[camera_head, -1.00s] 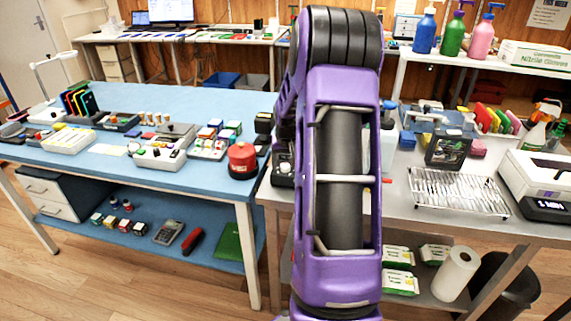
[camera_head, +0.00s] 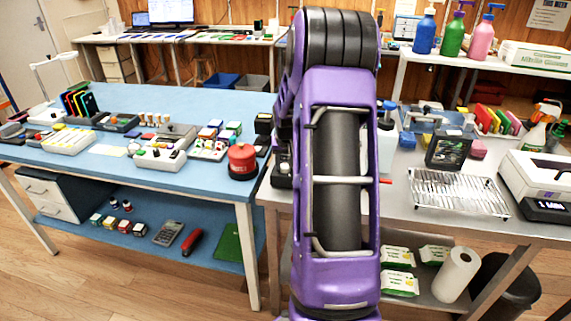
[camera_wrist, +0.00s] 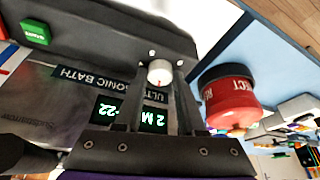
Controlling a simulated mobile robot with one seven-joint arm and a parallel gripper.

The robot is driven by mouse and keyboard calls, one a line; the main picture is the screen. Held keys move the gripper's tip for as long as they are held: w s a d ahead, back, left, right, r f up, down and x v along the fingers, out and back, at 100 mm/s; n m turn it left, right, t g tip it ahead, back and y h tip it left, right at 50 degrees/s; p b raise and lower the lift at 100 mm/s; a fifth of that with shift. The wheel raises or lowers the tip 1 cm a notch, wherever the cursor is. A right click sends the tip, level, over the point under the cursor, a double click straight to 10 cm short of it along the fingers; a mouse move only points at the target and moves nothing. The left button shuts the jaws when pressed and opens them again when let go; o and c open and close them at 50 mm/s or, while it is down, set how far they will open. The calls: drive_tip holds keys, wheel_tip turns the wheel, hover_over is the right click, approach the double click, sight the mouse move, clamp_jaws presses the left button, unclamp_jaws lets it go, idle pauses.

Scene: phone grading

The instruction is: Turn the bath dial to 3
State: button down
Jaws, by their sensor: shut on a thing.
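The bath dial (camera_wrist: 160,72) is a small pale round knob with a red mark, on the dark front panel of the ultrasonic bath (camera_wrist: 100,82) in the wrist view. My gripper (camera_wrist: 160,70) has its two fingers on either side of the dial and is shut on it. The panel lettering appears upside down. Green display digits (camera_wrist: 153,118) show between and beside the fingers, partly covered, and I cannot read the setting surely. In the head view the bath (camera_head: 281,172) is mostly hidden behind my purple arm, and so is my gripper.
A green button (camera_wrist: 35,32) is on the bath panel. A wire rack (camera_head: 455,190) stands right of my arm.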

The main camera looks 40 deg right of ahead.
drive_tip(key=m+b, duration=0.1)
drive_tip(key=m, duration=0.1)
drive_tip(key=m+g+h+b, duration=0.1)
drive_tip(key=shift+w+a+m, duration=0.2)
drive_tip(key=shift+m, duration=0.2)
drive_tip(key=m, duration=0.2)
drive_tip(key=m+g, duration=0.1)
drive_tip(key=m, duration=0.1)
drive_tip(key=shift+m+g+h, duration=0.3)
drive_tip(key=shift+m+h, duration=0.1)
drive_tip(key=c, duration=0.5)
unclamp_jaws()
